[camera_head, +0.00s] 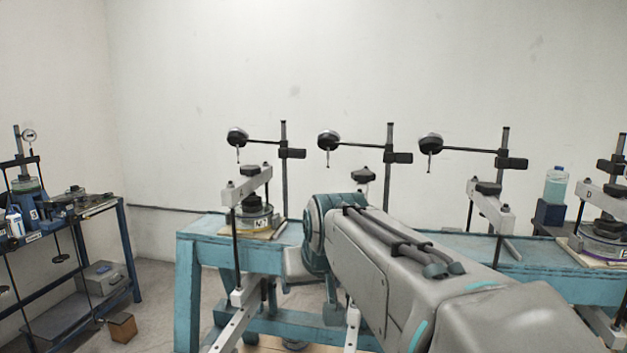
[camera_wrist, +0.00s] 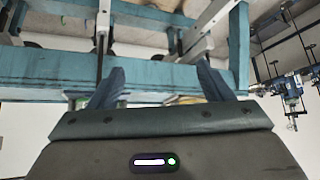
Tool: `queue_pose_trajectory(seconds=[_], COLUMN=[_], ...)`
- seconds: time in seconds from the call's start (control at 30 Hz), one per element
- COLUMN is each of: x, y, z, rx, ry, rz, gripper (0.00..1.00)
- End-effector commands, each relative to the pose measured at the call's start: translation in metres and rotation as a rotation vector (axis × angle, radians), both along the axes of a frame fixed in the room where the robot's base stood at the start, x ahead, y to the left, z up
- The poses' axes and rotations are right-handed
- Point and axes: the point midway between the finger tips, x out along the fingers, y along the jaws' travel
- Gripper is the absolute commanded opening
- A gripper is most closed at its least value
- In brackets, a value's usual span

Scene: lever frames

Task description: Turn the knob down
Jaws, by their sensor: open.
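Several lever frames stand on a blue bench (camera_head: 200,250). Black knobs top the left frame (camera_head: 250,170), the middle frame (camera_head: 363,174) and the right frame (camera_head: 488,188). Which knob the task means I cannot tell. My arm covers much of the middle frame. In the wrist view my gripper (camera_wrist: 160,74) is open, its two blue fingers wide apart with nothing between them. Beyond the fingers are a blue bench beam (camera_wrist: 160,68) and pale lever bars (camera_wrist: 105,14). No knob shows clearly there. In the head view the fingers are hidden by my arm.
Dial gauges on rods, including the left one (camera_head: 237,138) and right one (camera_head: 431,143), stick out above the frames. A clear bottle (camera_head: 555,184) stands at the right. A dark-blue rack (camera_head: 130,245) stands at the left. Pale bars (camera_head: 232,330) hang below the bench front.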

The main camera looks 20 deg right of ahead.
Motion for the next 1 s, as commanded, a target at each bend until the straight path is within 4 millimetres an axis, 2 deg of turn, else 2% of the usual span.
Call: queue_pose_trajectory(seconds=[0.03, 0.1, 0.2, 0.3, 0.4, 0.5, 0.6, 0.77, 1.0], x=[0.020, 0.040, 0.059, 0.068, 0.073, 0.075, 0.077, 0.091, 0.132], y=[-0.024, -0.054, -0.091, -0.119, -0.140, -0.154, -0.160, -0.169, -0.190], z=[0.019, 0.053, 0.095, 0.129, 0.155, 0.172, 0.179, 0.176, 0.156], rx=[-0.015, -0.042, -0.081, -0.117, -0.147, -0.169, -0.179, -0.181, -0.180], ry=[-0.069, -0.162, -0.273, -0.358, -0.420, -0.461, -0.478, -0.481, -0.478], rz=[-0.046, -0.099, -0.162, -0.208, -0.242, -0.263, -0.273, -0.275, -0.275], gripper=[0.73, 0.73, 0.73, 0.73, 0.73, 0.73, 0.73, 0.73, 0.73])
